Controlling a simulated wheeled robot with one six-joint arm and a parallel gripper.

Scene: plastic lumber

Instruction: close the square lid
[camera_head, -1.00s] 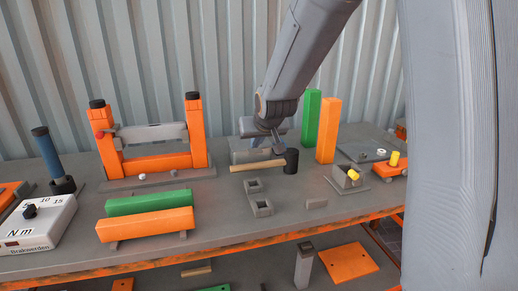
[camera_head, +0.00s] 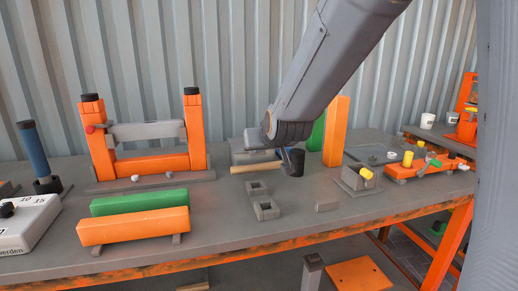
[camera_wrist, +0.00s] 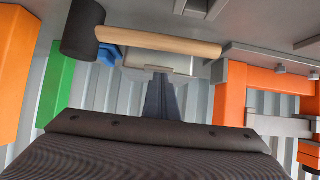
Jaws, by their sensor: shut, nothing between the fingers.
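A grey box (camera_head: 240,158) stands at the back of the bench, behind the hammer. It is the likeliest place of the square lid, but my wrist hides part of its top, so I cannot tell how the lid stands. It shows in the wrist view (camera_wrist: 175,65) just beyond the hammer's handle. My gripper (camera_head: 285,157) is low, at the box's right side and by the hammer's black head. In the wrist view its narrow grey fingers (camera_wrist: 160,85) are together, with nothing between them.
The hammer (camera_head: 253,168) lies in front of the box. Orange (camera_head: 336,130) and green (camera_head: 317,135) posts stand to the right. A small grey box with a yellow peg (camera_head: 358,182) is further right. An orange frame (camera_head: 150,164) stands left. The front middle holds square grey pieces (camera_head: 266,212).

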